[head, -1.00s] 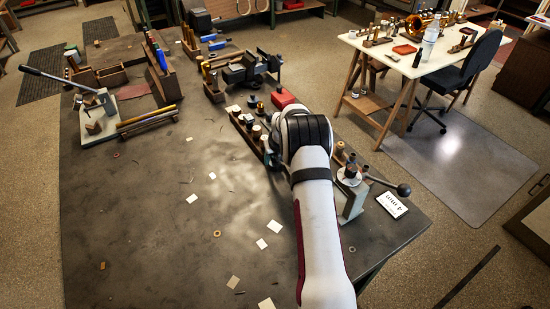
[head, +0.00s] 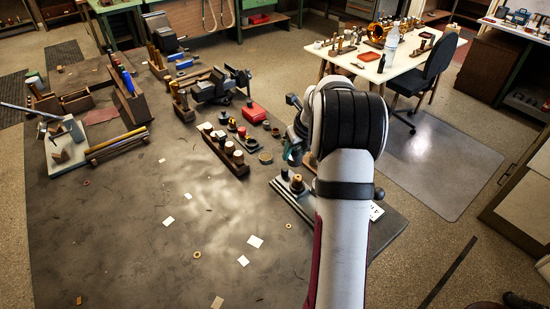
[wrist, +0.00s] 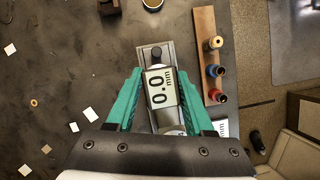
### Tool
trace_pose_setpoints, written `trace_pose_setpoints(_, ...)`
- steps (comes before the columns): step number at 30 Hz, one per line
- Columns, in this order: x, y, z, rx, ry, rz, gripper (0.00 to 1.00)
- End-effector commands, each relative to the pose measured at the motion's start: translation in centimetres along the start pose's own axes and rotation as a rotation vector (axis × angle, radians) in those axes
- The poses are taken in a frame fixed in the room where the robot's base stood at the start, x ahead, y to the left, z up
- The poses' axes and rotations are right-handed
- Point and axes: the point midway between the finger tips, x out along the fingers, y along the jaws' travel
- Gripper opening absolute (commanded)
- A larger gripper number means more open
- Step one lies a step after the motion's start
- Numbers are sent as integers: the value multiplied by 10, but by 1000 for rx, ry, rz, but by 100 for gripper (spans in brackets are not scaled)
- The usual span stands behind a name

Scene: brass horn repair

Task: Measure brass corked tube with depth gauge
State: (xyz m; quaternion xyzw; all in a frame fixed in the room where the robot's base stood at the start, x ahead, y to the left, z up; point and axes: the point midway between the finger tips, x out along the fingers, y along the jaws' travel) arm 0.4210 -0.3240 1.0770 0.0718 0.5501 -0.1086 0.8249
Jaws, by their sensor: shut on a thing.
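My gripper (wrist: 160,84), with its teal fingers, is shut on the depth gauge (wrist: 160,88), whose white display reads 0.0 mm in the wrist view. It hangs above a grey base plate (wrist: 144,60) with a dark round post on it. In the head view the base (head: 284,194) shows beside my arm with a small brown piece (head: 297,183) standing on it; I cannot tell whether this is the corked tube. The gripper tips are mostly hidden behind my arm there. The gauge hides what is under it in the wrist view.
A wooden rack (wrist: 204,30) holding tan, blue and red-ended pieces stands right of the base. A second readout (wrist: 222,129) lies near it, partly covered. The front left table is mostly clear.

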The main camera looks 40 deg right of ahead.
Motion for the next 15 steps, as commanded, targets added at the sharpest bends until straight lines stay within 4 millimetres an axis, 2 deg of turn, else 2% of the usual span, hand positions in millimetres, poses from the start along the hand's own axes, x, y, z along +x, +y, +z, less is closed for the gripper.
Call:
trace_pose_setpoints(1,-10,-6,-3,3,-2,-1,0)
trace_pose_setpoints(4,-17,-9,-5,1,1,2,0)
trace_pose_setpoints(11,-15,-9,-6,0,1,2,0)
trace_pose_setpoints(15,-5,-8,-9,1,1,3,0)
